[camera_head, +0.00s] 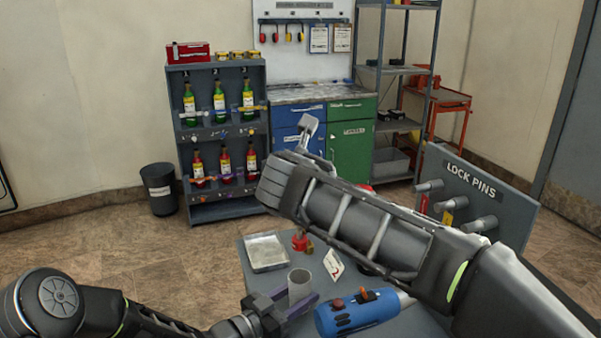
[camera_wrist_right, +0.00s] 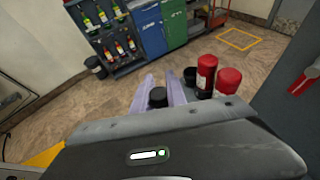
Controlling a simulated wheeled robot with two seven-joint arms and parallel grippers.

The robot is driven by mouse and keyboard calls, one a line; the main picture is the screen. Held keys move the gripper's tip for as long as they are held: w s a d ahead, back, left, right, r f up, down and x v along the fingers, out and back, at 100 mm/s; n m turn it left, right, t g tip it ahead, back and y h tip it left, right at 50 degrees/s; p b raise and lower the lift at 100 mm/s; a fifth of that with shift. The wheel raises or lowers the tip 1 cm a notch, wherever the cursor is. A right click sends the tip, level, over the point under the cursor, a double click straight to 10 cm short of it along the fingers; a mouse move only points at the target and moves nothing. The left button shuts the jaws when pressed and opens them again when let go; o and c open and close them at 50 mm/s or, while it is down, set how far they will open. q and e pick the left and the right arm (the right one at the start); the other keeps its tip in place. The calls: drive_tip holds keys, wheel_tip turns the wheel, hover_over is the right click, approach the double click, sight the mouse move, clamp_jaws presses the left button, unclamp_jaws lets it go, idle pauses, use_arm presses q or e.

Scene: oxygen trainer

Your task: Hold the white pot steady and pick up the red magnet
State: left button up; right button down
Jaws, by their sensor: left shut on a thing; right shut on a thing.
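The white pot (camera_head: 300,283), a small pale open cup, stands upright on the grey table. My left gripper (camera_head: 291,304) comes in low from the left, its purple fingers shut on the pot's sides. A small red piece (camera_head: 300,242) with a brass-coloured part is beyond the pot beside the tray; it may be the red magnet. My right arm crosses the head view, and its fingertips cannot be made out there. In the right wrist view my right gripper (camera_wrist_right: 162,92) is shut on a black-topped thing (camera_wrist_right: 157,97), mostly hidden by the hand.
A shallow metal tray (camera_head: 265,252), a numbered card (camera_head: 333,265) and a blue tool (camera_head: 357,312) are on the table (camera_head: 253,282). A lock-pins panel (camera_head: 480,190) stands at right. Red-and-black cylinders (camera_wrist_right: 206,75) are beside the right fingers in the wrist view.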

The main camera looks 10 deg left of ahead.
use_arm(q)
drive_tip(key=o, duration=1.4)
drive_tip(key=v, duration=1.2)
